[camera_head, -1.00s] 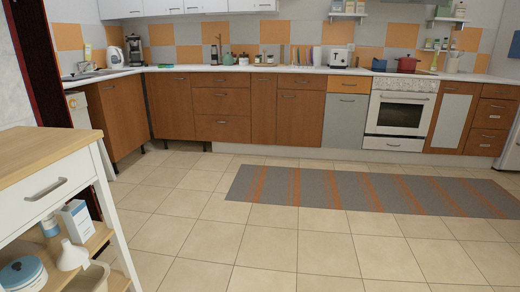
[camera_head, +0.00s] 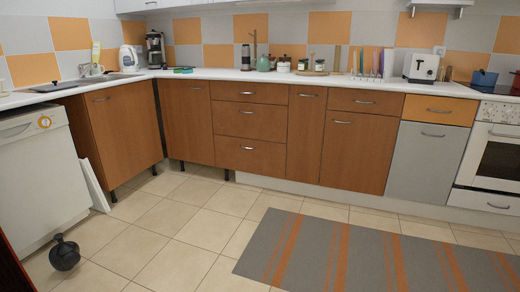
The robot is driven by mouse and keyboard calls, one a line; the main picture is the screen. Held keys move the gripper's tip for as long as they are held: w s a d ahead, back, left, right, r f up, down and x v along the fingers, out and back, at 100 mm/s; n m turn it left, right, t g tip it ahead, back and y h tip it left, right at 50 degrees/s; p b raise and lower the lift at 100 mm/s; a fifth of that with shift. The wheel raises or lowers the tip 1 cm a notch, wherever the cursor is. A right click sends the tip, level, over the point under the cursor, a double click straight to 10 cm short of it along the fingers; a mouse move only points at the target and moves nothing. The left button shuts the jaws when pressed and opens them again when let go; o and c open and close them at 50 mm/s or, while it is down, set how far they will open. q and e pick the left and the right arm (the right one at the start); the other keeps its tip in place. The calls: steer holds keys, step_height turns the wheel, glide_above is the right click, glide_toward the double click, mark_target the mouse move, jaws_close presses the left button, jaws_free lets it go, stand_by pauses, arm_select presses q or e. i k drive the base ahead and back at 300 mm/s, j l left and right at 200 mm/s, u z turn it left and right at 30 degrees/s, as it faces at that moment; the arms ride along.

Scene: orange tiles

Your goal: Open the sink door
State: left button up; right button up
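The sink (camera_head: 90,80) is set in the counter at the left, with a faucet (camera_head: 94,58) behind it. The brown wooden sink door (camera_head: 122,135) is below it, on the cabinet left of the corner. The door looks shut, with a short metal handle (camera_head: 101,99) near its upper left. I am still some way back from it across the floor. Neither of my grippers shows in the view.
A white dishwasher (camera_head: 40,170) stands left of the sink cabinet, with a white panel (camera_head: 95,184) leaning between them. A dark round vase (camera_head: 64,253) is on the floor in front. A grey and orange striped rug (camera_head: 370,255) lies at right. Tiles (camera_head: 165,220) before the cabinet are clear.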

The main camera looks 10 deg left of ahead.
mark_target(122, 119)
steer(key=i+j+u, duration=0.35)
steer(key=i+u, duration=0.15)
steer(key=i, duration=0.35)
steer(key=i+u, duration=0.5)
steer(key=i, duration=0.35)
steer(key=i+l+u, duration=0.25)
steer(key=i+u, duration=0.25)
steer(key=i, duration=0.35)
